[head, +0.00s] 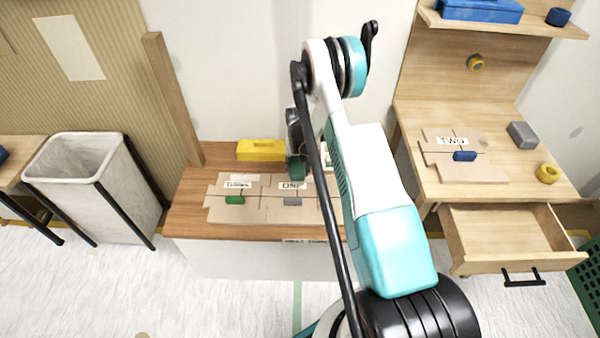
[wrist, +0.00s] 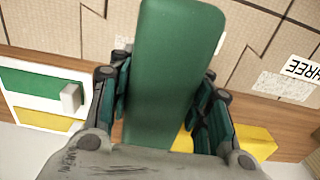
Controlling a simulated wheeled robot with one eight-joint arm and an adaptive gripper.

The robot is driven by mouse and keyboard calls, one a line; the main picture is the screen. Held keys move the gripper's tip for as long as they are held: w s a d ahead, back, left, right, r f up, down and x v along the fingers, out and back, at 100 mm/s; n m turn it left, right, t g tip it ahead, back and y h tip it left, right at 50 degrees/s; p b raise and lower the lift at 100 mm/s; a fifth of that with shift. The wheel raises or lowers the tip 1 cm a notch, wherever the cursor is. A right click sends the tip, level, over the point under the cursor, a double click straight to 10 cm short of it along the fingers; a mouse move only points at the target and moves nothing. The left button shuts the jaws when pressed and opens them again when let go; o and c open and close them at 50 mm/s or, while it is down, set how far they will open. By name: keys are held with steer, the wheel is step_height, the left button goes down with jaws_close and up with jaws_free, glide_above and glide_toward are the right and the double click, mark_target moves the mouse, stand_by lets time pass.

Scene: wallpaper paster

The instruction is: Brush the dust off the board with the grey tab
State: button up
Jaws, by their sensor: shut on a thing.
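The board marked ONE (head: 273,212) lies on the wooden bench with a grey tab (head: 292,201) at its front edge. Beside it on the left lies the board marked THREE (head: 219,213), with a green tab (head: 234,199). A pale speckled patch (wrist: 285,86) lies next to the THREE label in the wrist view. My gripper (head: 295,168) is above the bench, behind board ONE. In the wrist view my gripper (wrist: 163,88) is shut on a long green block (wrist: 172,60). The block hides part of the boards; what its far end touches cannot be told.
A yellow box (head: 260,150) sits at the back of the bench. A white tray (wrist: 22,105) with green and yellow parts shows at left in the wrist view. A post (head: 172,100) and bin (head: 85,180) stand left. Board TWO (head: 480,173) and an open drawer (head: 505,240) are right.

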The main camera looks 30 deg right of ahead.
mark_target(297, 161)
step_height(297, 161, up, 4)
steer(key=shift+w+a+f+p, duration=0.1)
steer(key=shift+a+f+p, duration=0.1)
steer(key=shift+p, duration=0.25)
steer(key=o, duration=0.7)
steer(key=shift+f, duration=0.1)
steer(key=c, duration=0.5)
